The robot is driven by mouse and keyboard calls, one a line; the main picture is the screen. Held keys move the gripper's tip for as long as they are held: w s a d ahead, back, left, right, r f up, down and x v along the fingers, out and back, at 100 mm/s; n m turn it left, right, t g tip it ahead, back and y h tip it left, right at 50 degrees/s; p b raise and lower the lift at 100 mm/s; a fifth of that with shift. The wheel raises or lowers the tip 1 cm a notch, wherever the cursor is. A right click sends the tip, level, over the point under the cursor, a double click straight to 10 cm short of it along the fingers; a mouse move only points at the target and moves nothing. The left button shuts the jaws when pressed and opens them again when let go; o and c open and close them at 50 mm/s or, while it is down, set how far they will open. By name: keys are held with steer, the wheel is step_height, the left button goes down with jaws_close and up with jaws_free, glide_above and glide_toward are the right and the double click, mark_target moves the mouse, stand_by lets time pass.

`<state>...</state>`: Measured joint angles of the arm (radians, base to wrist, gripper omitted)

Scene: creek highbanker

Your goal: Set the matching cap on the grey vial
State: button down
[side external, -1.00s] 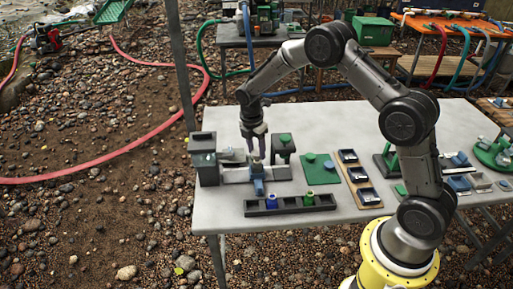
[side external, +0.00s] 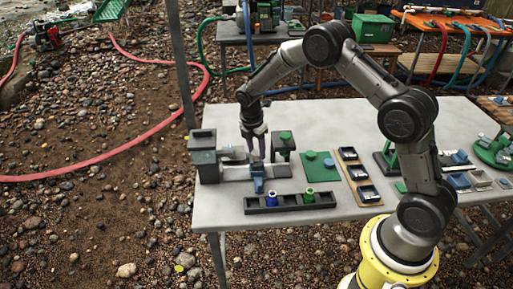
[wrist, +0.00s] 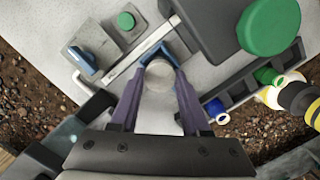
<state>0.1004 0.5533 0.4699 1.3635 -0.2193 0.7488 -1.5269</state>
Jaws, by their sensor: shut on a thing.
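I cannot tell whether this is the grey vial or a cap. A blue V-shaped part (wrist: 163,49) sits around the fingertips. Green caps (side external: 310,155) stand on a green mat (side external: 322,178). Another green cap (side external: 285,136) is on a dark block (side external: 283,153), large in the wrist view (wrist: 268,27).
A black rack (side external: 289,206) at the front edge holds a blue vial (side external: 271,199) and a green vial (side external: 309,195). A tan tray (side external: 358,182) with dark cups stands right of the mat. The dark block is close beside my gripper.

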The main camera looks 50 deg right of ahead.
steer(key=shift+f, duration=0.85)
stand_by(0.9)
steer(key=shift+c, duration=1.5)
jaws_free()
steer(key=shift+r, duration=3.75)
